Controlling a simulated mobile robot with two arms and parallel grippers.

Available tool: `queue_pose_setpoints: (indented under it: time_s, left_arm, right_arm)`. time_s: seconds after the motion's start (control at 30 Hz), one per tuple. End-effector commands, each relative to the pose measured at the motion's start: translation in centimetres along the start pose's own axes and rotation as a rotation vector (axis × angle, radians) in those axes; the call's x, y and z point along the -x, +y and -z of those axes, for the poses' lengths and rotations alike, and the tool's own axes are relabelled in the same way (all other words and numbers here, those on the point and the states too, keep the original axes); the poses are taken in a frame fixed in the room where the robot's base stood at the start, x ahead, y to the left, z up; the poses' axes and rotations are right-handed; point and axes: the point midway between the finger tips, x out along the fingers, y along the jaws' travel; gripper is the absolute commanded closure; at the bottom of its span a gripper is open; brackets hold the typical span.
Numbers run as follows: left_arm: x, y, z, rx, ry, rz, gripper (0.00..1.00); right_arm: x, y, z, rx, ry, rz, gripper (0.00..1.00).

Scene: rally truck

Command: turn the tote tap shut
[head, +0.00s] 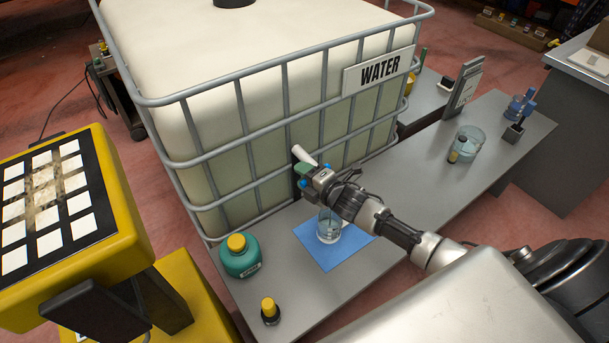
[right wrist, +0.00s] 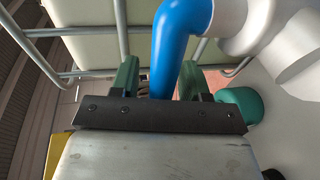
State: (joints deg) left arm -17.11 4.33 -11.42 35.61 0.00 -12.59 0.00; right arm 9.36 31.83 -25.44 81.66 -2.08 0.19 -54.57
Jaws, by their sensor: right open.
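The white tote (head: 260,90) in its grey cage carries a WATER sign (head: 380,70). Its pale tap (head: 304,155) sticks out low at the front, largely hidden by my right gripper (head: 312,178). In the right wrist view the tap's blue handle (right wrist: 178,45) bends down beside the white pipe (right wrist: 240,22). My right gripper (right wrist: 160,78) is open there, with its green fingers on either side of the handle's lower end. Whether they touch it I cannot tell. A clear jug (head: 328,232) stands below the tap on a blue mat (head: 327,258). My left gripper is out of view.
A teal bottle with a yellow cap (head: 240,262) and a small black, yellow-topped item (head: 269,311) stand on the grey bench (head: 410,185) left of the mat. A clear container (head: 467,145) stands at the right. A yellow tiled unit (head: 125,235) fills the left.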

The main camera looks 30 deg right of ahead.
Motion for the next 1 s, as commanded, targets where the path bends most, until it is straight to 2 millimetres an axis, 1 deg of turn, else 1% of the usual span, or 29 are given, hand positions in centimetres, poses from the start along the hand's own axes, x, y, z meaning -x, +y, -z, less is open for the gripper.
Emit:
queue_pose_setpoints:
  time_s: [0.13, 0.43, 0.67, 1.0]
  left_arm:
    - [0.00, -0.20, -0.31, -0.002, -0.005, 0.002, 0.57]
    - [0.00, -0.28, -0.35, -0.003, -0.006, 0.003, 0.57]
    - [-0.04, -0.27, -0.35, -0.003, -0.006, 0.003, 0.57]
    - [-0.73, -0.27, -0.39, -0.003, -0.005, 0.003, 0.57]
  right_arm:
    - [0.02, -0.02, 0.02, -0.001, 0.000, 0.000, 0.54]
    - [0.04, -0.03, 0.01, -0.001, 0.000, 0.001, 1.00]
    - [0.00, -0.06, 0.04, -0.003, -0.004, 0.000, 1.00]
    - [-0.90, 0.04, -0.23, -0.031, -0.135, 0.000, 1.00]
